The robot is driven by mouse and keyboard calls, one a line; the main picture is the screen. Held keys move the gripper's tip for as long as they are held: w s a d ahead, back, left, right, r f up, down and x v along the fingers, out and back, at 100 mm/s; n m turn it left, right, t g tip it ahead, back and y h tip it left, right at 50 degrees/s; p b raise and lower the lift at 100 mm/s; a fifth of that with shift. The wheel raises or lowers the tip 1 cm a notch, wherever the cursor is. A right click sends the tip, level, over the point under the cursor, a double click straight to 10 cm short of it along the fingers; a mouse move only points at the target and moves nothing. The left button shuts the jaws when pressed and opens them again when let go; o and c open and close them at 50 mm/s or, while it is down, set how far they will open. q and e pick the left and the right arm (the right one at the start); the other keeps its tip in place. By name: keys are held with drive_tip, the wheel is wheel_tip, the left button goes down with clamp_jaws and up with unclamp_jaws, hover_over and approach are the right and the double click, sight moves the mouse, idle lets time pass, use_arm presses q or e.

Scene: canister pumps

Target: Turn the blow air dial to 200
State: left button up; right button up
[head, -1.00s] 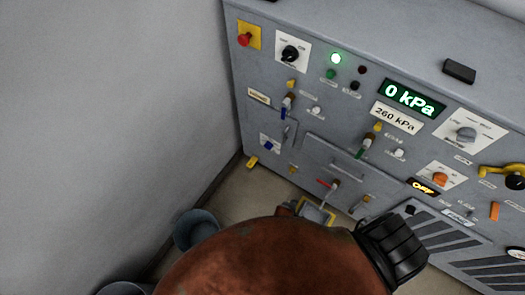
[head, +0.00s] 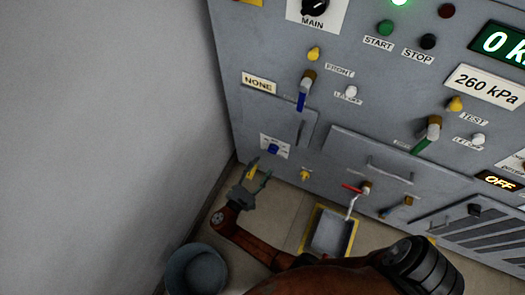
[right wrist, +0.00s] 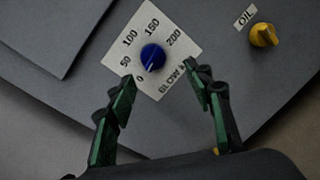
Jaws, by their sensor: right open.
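The blow air dial is a small blue knob (head: 273,149) on a white plate at the lower left of the grey panel. In the right wrist view the blue knob (right wrist: 152,57) sits amid the marks 0, 50, 100, 150 and 200, and its white line points down toward 0. My right gripper (head: 260,170) is open just in front of and below the dial. In the right wrist view its two green-padded fingers (right wrist: 160,84) are spread on either side of the plate's lower part, with nothing between them touching the knob. My left gripper is not in view.
A yellow OIL knob (right wrist: 263,35) is right of the dial; it also shows in the head view (head: 305,174). A red-handled tap (head: 353,189) is above a yellow-rimmed tray (head: 331,232). A grey bucket (head: 196,270) stands on the floor, with a wall to the left.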

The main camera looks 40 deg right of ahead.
sight(273, 150)
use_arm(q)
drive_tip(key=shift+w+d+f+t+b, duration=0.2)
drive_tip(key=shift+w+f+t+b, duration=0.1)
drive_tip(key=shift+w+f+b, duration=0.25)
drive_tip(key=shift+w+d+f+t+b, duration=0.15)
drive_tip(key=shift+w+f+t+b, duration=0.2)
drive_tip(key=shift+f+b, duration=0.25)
use_arm(e)
drive_tip(key=x, duration=0.7)
drive_tip(key=shift+w+r, duration=0.3)
drive_tip(key=shift+r, duration=0.3)
drive_tip(key=shift+d, duration=0.1)
drive_tip(key=shift+c, duration=0.3)
drive_tip(key=c, duration=1.1)
